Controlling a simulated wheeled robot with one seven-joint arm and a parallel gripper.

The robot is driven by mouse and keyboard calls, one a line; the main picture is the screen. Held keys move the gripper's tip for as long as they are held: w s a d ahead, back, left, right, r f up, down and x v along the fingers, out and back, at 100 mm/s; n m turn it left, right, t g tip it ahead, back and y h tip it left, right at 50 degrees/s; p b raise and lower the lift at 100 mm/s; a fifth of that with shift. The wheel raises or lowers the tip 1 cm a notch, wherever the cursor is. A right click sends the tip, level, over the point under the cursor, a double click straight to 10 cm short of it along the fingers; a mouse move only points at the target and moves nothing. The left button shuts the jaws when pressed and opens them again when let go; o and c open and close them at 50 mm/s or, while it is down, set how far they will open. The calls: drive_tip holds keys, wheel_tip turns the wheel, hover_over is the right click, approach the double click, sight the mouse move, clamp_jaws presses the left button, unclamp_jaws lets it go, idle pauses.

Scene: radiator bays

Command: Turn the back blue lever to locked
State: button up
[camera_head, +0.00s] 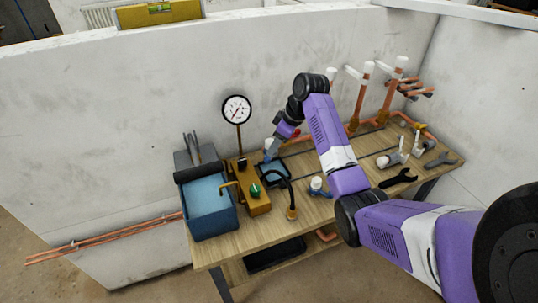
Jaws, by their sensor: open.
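My gripper (271,152) is at the end of the purple arm, low over the back part of the workbench (225,253), just right of the pressure gauge. Its fingers are small and partly lost against a dark tray (273,172) below them. I cannot make out a blue lever clearly; any lever at the gripper's tip is hidden or too small to tell. A small white and blue fitting (316,185) stands on the bench farther front and right. My gripper is open, and I cannot tell whether it touches anything.
A brass-coloured box (258,204) with a green knob and the round gauge (236,109) stand left of my gripper. A blue toolbox (209,215) is farther left. Upright copper pipes (362,95) rise at the back right. A dark wrench (398,178) lies at the right.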

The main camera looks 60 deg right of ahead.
sight(268, 157)
drive_tip(key=shift+p+x, duration=0.5)
drive_tip(key=shift+x, duration=2.65)
clamp_jaws()
